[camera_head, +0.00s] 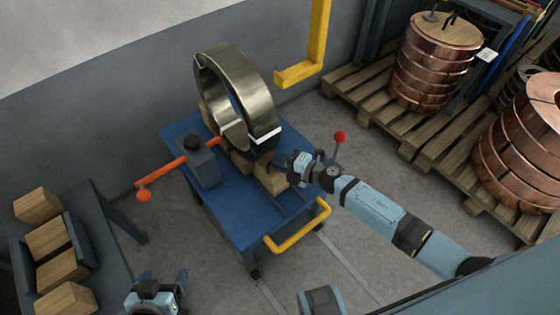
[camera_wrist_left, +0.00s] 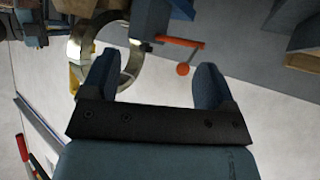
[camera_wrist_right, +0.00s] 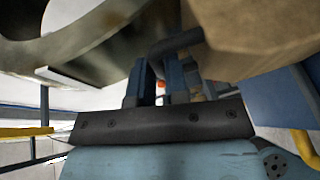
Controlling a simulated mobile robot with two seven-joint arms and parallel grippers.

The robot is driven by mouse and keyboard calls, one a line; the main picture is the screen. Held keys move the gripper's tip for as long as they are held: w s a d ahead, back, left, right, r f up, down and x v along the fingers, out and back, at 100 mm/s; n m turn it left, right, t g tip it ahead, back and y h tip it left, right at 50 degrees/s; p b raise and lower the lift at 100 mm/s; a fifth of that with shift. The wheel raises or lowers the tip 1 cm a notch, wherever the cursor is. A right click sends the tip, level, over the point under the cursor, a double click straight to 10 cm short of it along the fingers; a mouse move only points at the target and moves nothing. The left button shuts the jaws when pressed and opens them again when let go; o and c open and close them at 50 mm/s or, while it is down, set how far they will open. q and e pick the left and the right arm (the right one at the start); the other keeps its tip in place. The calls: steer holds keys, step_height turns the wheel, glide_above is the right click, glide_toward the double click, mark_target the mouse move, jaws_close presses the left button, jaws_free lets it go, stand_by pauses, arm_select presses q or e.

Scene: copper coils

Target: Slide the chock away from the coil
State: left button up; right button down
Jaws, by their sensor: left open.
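The coil (camera_head: 262,95) is a steel ring standing upright on a blue cart (camera_head: 240,213). Wooden chocks sit at its base; the near right one (camera_head: 270,180) is beside my right gripper (camera_head: 284,170). In the right wrist view this chock (camera_wrist_right: 255,25) fills the upper right and the coil (camera_wrist_right: 85,55) the upper left. The right fingers (camera_wrist_right: 158,75) are close together around a dark bar-like handle (camera_wrist_right: 177,42) at the chock; the exact contact is partly hidden. My left gripper (camera_head: 165,285) is open and empty, away from the cart, also in its wrist view (camera_wrist_left: 153,80).
An orange lever (camera_head: 165,177) sticks out left of the cart; a yellow handle (camera_head: 298,228) is at its front right. A side table (camera_head: 105,250) holds wooden blocks (camera_head: 50,240). Copper coils (camera_head: 435,65) stand on pallets (camera_head: 375,98) at right. A yellow post (camera_head: 318,40) rises behind.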

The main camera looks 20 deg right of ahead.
steer(key=s+d+p, duration=0.1)
steer(key=s+d, duration=0.2)
steer(key=s, duration=0.5)
steer(key=shift+s, duration=0.15)
steer(key=c, duration=1.2)
jaws_free()
arm_select(q)
steer(key=shift+r, duration=0.35)
arm_select(e)
steer(key=shift+o, duration=0.2)
steer(key=v, duration=1.4)
